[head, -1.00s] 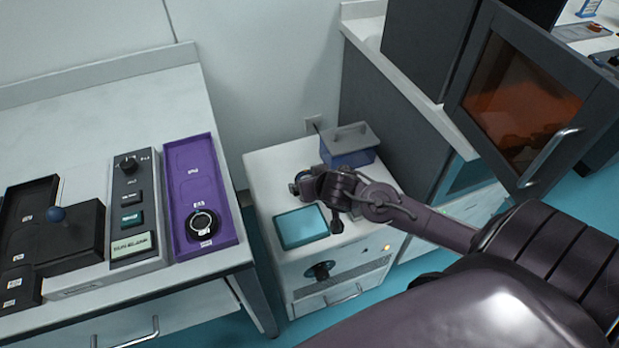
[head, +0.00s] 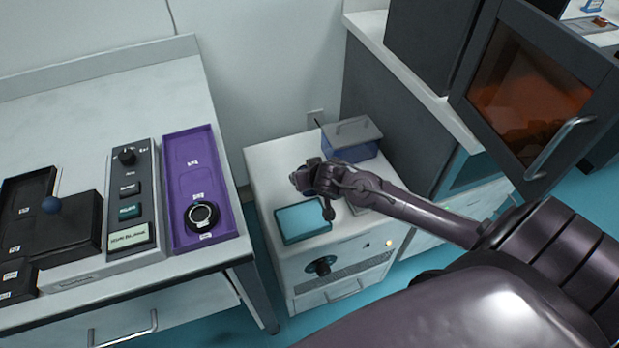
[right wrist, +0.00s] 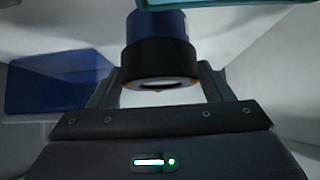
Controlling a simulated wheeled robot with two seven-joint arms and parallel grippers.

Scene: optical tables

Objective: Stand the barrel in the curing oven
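The barrel (right wrist: 160,62), a short cylinder with a blue body and a black collar, sits between the fingers of my right gripper in the right wrist view. The fingers flank it closely on both sides. In the head view, my right gripper (head: 308,179) is over the white cabinet, beside the teal panel; the barrel is mostly hidden by the hand there. The curing oven (head: 428,45) is a dark box on the counter at upper right. Its door (head: 527,95), with an amber window and a bar handle, is swung open. My left gripper is not in view.
The white cabinet (head: 283,160) carries a teal panel (head: 303,221) and a blue lidded tub (head: 350,148). At left, a table (head: 100,110) holds a purple tray (head: 182,165) with a black ring, a control box (head: 131,185) and black fixtures. The open door juts toward my arm.

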